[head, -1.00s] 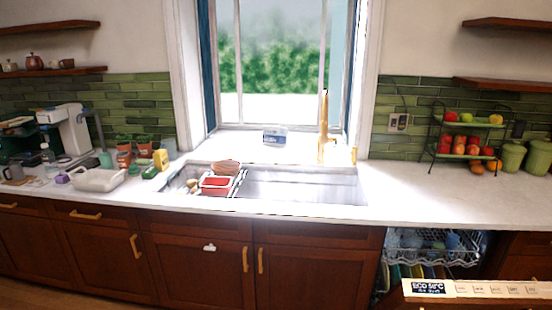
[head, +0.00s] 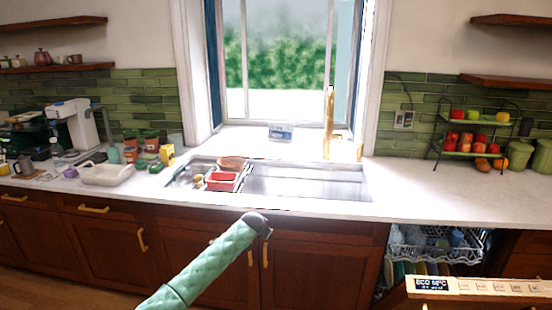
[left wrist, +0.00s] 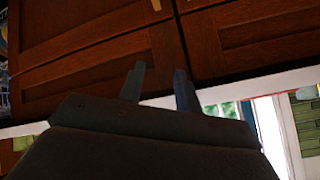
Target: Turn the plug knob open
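A small gold fitting (head: 359,152) stands on the counter right of the tall gold faucet (head: 329,125), behind the sink (head: 305,184). It may be the plug knob, but it is too small to tell. My left arm comes in from the bottom, and its dark end with my left gripper (head: 266,233) is in front of the cabinet doors, below the sink's front edge and apart from the fitting. In the left wrist view, the two fingers of the left gripper (left wrist: 160,84) are apart with nothing between them. My right gripper is not in view.
A red container (head: 222,180) and a brown stack (head: 231,163) sit at the sink's left. A white tub (head: 106,175) and coffee machine (head: 76,125) stand further left. A fruit rack (head: 475,133) stands right. The dishwasher (head: 440,285) is open below.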

